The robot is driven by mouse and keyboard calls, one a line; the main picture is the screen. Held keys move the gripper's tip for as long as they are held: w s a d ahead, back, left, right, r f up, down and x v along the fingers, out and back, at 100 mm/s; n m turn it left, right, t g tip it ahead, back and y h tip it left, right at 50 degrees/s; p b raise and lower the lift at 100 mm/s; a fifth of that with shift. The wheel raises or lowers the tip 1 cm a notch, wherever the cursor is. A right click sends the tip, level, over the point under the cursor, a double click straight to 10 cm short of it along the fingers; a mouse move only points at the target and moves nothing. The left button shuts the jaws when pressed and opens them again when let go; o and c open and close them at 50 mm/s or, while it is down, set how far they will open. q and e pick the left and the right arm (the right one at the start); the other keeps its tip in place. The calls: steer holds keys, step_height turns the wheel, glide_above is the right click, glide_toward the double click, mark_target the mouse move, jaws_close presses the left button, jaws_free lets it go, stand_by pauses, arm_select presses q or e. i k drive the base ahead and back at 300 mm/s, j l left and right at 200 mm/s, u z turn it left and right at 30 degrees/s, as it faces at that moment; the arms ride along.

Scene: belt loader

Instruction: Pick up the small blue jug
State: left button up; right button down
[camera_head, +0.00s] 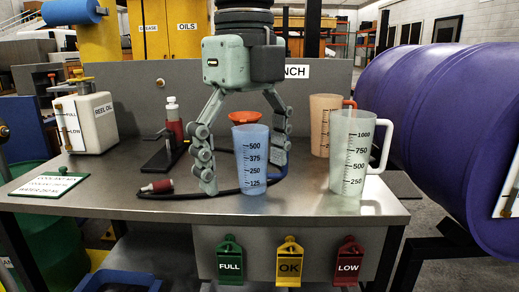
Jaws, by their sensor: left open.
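The small blue jug (251,172) stands upright on the grey workbench (120,204), near its front edge. It is translucent, with dark marks from 125 to 500 and its handle to the right. My left gripper (245,176) points down over it, open. One finger is to the left of the jug with a gap, the other to the right, partly behind the jug and handle. I cannot tell whether the right finger touches it. My right gripper is not in view.
A larger clear jug (347,165) stands close on the right, with an orange jug (322,112) behind it. A red funnel (243,117) shows behind the blue jug. A dark hose (211,195) lies left of it. A white oil can (91,124) stands at the left.

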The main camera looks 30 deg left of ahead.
mark_target(251, 142)
steer(key=i+j, duration=0.7)
steer(key=i, duration=0.05)
